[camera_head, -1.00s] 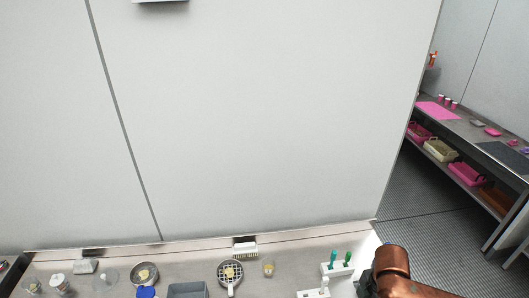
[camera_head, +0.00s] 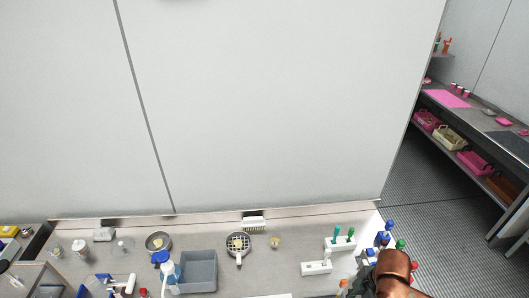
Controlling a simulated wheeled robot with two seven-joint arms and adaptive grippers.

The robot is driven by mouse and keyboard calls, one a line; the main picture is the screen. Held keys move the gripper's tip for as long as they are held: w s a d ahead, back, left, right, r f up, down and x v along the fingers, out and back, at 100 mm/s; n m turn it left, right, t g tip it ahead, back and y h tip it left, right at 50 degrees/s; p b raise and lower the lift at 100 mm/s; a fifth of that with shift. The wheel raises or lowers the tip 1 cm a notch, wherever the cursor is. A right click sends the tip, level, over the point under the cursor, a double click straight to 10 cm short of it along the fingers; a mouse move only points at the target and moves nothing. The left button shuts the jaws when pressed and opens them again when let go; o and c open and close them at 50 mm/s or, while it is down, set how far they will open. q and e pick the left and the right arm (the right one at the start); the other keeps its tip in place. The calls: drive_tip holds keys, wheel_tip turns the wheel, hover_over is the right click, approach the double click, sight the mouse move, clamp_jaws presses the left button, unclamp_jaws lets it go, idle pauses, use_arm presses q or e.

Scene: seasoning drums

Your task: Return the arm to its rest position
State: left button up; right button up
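A copper-coloured part of my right arm (camera_head: 393,270) shows at the bottom right of the head view, in front of the right end of the counter. My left arm and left gripper are not in view. The steel counter (camera_head: 110,222) runs along the bottom of the view against a pale wall.
A shelf table (camera_head: 480,122) stands far right beyond open floor (camera_head: 430,205).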

wheel_tip(320, 180, down, 9)
drive_tip(key=s+a+m+t+y, duration=0.1)
drive_tip(key=a+m+t, duration=0.15)
drive_tip(key=m, duration=0.55)
drive_tip(key=s+d+f+m+h, duration=0.2)
drive_tip(key=s+d+f+m, duration=0.2)
drive_tip(key=s+d+m, duration=0.15)
drive_tip(key=s+d+f+m+h, duration=0.1)
drive_tip(key=s+d+f+m, duration=0.35)
drive_tip(key=s, duration=0.25)
wheel_tip(320, 180, down, 34)
drive_tip(key=a+n+g+b, duration=0.1)
drive_tip(key=b, duration=0.7)
use_arm(q)
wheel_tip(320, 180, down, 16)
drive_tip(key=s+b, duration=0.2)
drive_tip(key=b, duration=0.5)
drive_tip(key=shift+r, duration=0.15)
use_arm(e)
drive_tip(key=s+f+g, duration=0.1)
drive_tip(key=s+f, duration=0.9)
drive_tip(key=f, duration=0.3)
drive_tip(key=s+f, duration=1.1)
drive_tip(key=f, duration=0.3)
drive_tip(key=shift+a+f+n+g, duration=0.3)
drive_tip(key=shift+a+n+g, duration=0.05)
drive_tip(key=shift+n, duration=0.05)
